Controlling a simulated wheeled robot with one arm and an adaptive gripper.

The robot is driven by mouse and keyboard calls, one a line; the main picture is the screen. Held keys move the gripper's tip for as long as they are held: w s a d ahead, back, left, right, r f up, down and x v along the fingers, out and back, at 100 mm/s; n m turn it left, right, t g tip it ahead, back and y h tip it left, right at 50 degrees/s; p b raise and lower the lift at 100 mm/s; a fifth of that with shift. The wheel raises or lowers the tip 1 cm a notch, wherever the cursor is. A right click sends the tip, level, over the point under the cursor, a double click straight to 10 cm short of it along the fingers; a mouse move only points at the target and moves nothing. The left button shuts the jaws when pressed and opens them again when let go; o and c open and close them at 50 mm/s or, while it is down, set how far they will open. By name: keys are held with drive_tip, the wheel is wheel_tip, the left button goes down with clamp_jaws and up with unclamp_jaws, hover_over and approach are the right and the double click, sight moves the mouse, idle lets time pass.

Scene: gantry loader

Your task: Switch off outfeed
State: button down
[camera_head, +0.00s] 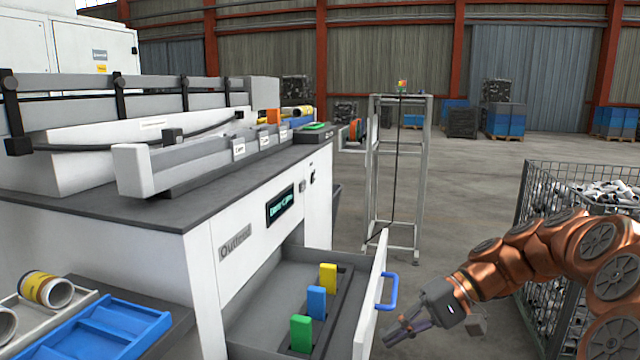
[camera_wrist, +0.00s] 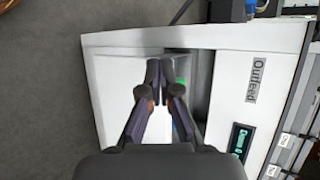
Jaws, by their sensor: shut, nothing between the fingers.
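The white cabinet labelled Outfeed (camera_head: 236,242) stands left of my gripper, with a dark lit display (camera_head: 280,206) on its face. A small dark fitting (camera_head: 302,187) sits right of the display; I cannot tell if it is a switch. The label (camera_wrist: 254,78) and display (camera_wrist: 240,140) also show in the wrist view. A drawer (camera_head: 369,300) with a blue handle (camera_head: 388,292) stands pulled out below. My gripper (camera_head: 390,338) is shut and empty, in front of the drawer's face. In the wrist view my fingertips (camera_wrist: 159,66) overlap the white drawer front.
Green (camera_head: 301,334), blue (camera_head: 316,302) and yellow (camera_head: 328,277) blocks stand in the drawer. A wire cage (camera_head: 535,190) of parts stands at right. A grey frame (camera_head: 372,180) stands behind. A blue tray (camera_head: 110,330) lies at front left. Floor between frame and cage is clear.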

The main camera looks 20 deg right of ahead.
drive_tip(key=s+a+f+n+g+h+b, duration=0.25)
drive_tip(key=s+a+f+g+h, duration=0.2)
drive_tip(key=s+a+f, duration=0.65)
drive_tip(key=s+d+f+h+b, duration=0.1)
drive_tip(key=s+f+h+b, duration=0.1)
drive_tip(key=s, duration=0.4)
drive_tip(key=s+d+f+n+h+b, duration=0.1)
drive_tip(key=s+d+f+h+b, duration=0.1)
drive_tip(key=s+f+h, duration=0.3)
drive_tip(key=shift+s+f, duration=0.9)
drive_tip(key=shift+s, duration=0.35)
drive_tip(key=shift+a+h, duration=0.15)
drive_tip(key=shift+h, duration=0.1)
